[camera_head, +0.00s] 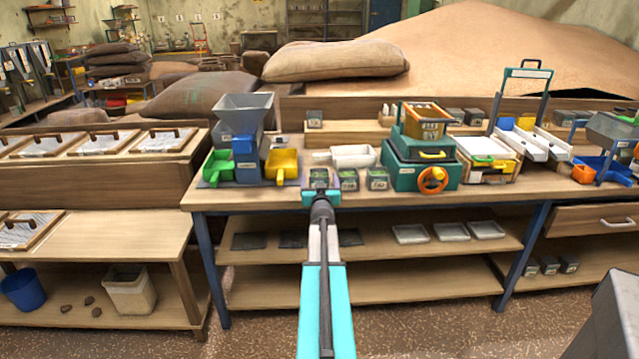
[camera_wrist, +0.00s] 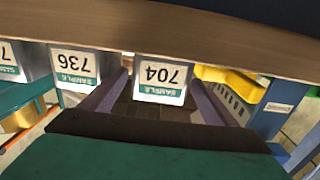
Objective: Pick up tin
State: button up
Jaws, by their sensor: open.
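The tins stand in a short row at the front edge of the workbench. The leftmost tin (camera_head: 319,178), grey with a green and white label, is partly hidden behind my gripper (camera_head: 321,197). In the wrist view this tin (camera_wrist: 162,78) reads "SAMPLE 704", upside down. There my open gripper (camera_wrist: 158,90) has one finger on each side of it. I cannot tell whether the fingers touch it. A second tin (camera_head: 348,180), reading "736" in the wrist view (camera_wrist: 76,66), stands beside it. A third tin (camera_head: 378,179) is further right; its number is cut off.
A grey hopper machine (camera_head: 245,125) with a yellow tray (camera_head: 282,166) stands left of the tins. A white scoop (camera_head: 352,156) lies behind them. A green machine with an orange wheel (camera_head: 433,180) stands to the right. The workbench's front edge (camera_head: 400,197) is close below my gripper.

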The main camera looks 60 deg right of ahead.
jog(key=shift+x, duration=1.15)
jog(key=c, duration=1.4)
